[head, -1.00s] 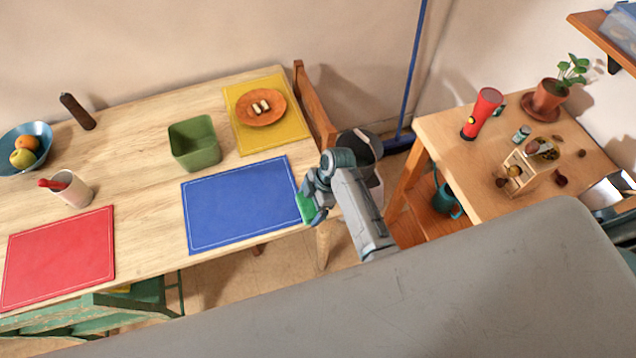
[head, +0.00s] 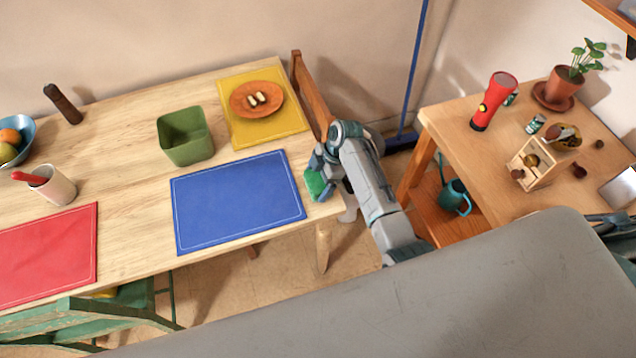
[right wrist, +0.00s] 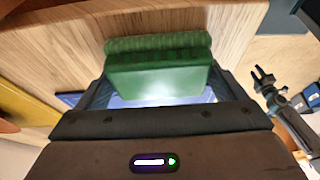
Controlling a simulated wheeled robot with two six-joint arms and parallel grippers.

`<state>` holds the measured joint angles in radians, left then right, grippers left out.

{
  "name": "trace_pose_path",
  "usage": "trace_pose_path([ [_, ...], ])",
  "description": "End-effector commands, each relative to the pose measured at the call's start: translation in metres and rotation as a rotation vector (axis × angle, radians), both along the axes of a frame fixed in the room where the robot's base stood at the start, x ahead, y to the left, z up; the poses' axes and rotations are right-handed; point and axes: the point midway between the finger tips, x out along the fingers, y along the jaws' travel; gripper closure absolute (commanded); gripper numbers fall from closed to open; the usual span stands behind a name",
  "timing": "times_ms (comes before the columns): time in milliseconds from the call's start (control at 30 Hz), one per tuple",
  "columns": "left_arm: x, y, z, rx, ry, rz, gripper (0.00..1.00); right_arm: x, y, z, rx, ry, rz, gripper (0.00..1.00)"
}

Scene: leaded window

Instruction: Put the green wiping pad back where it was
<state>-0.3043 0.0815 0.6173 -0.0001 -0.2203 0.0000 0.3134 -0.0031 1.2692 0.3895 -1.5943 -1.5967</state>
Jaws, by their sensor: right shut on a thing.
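The green wiping pad (head: 314,184) is held in my right gripper (head: 319,178), at the right end of the wooden table, just right of the blue placemat (head: 238,200). In the right wrist view the pad (right wrist: 158,68) sits between the two fingers, with a ridged darker layer on its far side. I cannot tell whether the pad touches the tabletop. My left gripper is not in view.
A green bin (head: 186,137), a yellow placemat (head: 289,119) with an orange plate (head: 245,103), and a red placemat (head: 50,255) are on the table (head: 120,150). A wooden chair (head: 311,95) stands at its right end. A side table (head: 475,160) holds a red flashlight (head: 493,102).

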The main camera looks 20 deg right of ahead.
Motion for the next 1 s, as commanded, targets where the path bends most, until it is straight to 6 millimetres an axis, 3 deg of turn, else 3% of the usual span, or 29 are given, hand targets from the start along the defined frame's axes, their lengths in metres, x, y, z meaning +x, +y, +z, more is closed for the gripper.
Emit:
trace_pose_path([
  [300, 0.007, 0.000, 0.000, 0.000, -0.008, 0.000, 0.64, 0.000, 0.000, -0.002, 0.000, 0.000, 0.000, 0.31],
  [333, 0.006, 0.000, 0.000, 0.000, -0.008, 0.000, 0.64, 0.000, 0.000, -0.002, 0.000, 0.000, 0.000, 0.08],
  [400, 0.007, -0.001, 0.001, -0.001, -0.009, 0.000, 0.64, 0.000, 0.000, -0.001, 0.000, 0.000, 0.000, 0.00],
  [767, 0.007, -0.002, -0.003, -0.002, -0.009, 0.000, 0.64, 0.001, -0.004, 0.009, -0.001, -0.003, 0.000, 0.00],
  [1000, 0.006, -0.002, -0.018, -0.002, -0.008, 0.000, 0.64, 0.002, -0.024, 0.053, -0.003, -0.006, 0.000, 0.00],
])
